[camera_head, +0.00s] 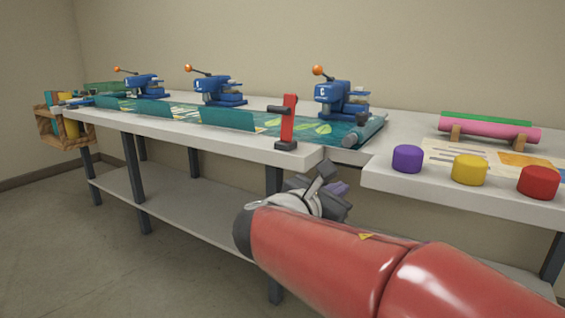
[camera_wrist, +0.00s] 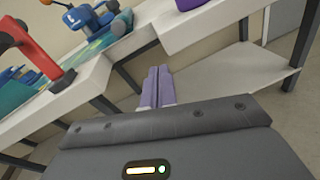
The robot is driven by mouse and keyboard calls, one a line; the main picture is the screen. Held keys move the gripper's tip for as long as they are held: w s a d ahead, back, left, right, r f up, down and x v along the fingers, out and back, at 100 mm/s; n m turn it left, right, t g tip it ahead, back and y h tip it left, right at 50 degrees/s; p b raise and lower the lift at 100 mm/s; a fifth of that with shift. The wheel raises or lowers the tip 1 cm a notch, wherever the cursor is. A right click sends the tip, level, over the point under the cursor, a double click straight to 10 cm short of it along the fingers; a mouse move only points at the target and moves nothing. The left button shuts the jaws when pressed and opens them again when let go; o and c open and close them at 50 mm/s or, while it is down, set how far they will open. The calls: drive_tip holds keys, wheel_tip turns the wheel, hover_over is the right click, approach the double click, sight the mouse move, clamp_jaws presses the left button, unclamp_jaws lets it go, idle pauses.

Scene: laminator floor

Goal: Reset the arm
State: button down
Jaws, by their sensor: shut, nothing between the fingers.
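My red arm reaches in from the lower right in the head view, in front of the long white table (camera_head: 230,147). My gripper (camera_head: 338,189) is at the table's front side, near the step between the long table and the right-hand worktop. In the wrist view its two pale purple fingers (camera_wrist: 158,88) lie side by side, shut with nothing between them. The fingers point toward the gap beside the table and touch nothing that I can see.
A red lever (camera_head: 288,122) stands at the table's front corner. Purple (camera_head: 408,158), yellow (camera_head: 471,169) and red (camera_head: 538,181) knobs sit on the right worktop (camera_head: 450,197). Blue presses (camera_head: 342,99) stand behind. A lower shelf (camera_head: 180,207) runs underneath. Floor at left is clear.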

drive_tip(key=s+d+f+m+g+y+p, duration=0.1)
drive_tip(key=s+d+f+m+g+y, duration=0.2)
drive_tip(key=s+f+m, duration=0.3)
drive_tip(key=s+d+f+m+g+y+p, duration=0.1)
drive_tip(key=s+d+f+m+g+y, duration=0.2)
drive_tip(key=s+m, duration=0.45)
drive_tip(key=s+a+f+m+y+p, duration=0.1)
drive_tip(key=s+a+f+m+y, duration=0.4)
drive_tip(key=s+m, duration=0.3)
drive_tip(key=m, duration=0.3)
drive_tip(key=shift+a+g+y+p, duration=0.15)
drive_tip(key=shift+g+y+p, duration=0.15)
drive_tip(key=shift+y+p, duration=0.1)
drive_tip(key=shift+f, duration=0.1)
idle(2.3)
